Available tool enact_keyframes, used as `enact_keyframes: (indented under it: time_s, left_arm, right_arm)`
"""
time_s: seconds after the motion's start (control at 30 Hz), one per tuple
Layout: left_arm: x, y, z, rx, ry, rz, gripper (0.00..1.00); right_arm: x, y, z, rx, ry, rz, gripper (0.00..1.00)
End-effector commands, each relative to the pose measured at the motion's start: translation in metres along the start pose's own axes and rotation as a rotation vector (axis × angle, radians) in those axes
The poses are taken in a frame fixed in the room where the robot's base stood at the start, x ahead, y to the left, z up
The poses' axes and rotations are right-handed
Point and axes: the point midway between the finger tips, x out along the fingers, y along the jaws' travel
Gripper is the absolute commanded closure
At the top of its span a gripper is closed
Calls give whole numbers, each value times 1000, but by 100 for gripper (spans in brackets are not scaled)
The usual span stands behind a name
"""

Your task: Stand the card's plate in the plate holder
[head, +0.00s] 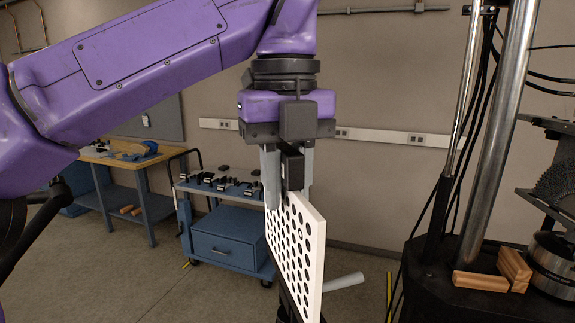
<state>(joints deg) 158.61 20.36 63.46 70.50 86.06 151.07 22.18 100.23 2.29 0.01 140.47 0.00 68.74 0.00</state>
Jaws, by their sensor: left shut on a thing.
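A white plate (297,247) with rows of round dark holes hangs upright in front of me, seen at a slant, its lower end running near the bottom edge of the view. My left gripper (288,190) comes down from above and is shut on the plate's top edge. No card shows, and I cannot make out a plate holder. My right gripper is out of view.
A blue cart (226,252) with several small dark items on top stands behind the plate. A blue workbench (128,160) is at the far left. At right, a dark machine base (430,275) with metal columns carries wooden blocks (481,281). Open floor lies at left.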

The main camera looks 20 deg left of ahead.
Motion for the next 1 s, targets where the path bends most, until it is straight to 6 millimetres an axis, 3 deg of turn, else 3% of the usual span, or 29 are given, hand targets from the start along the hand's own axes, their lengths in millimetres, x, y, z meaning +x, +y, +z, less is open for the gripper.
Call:
enact_keyframes:
  time_s: [0.13, 1.0]
  left_arm:
    - [7, -3, 4, 0, 4, 3, 100]
    - [4, 5, -4, 3, -6, -3, 100]
  right_arm:
    - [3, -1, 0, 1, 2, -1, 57]
    - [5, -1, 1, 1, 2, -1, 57]
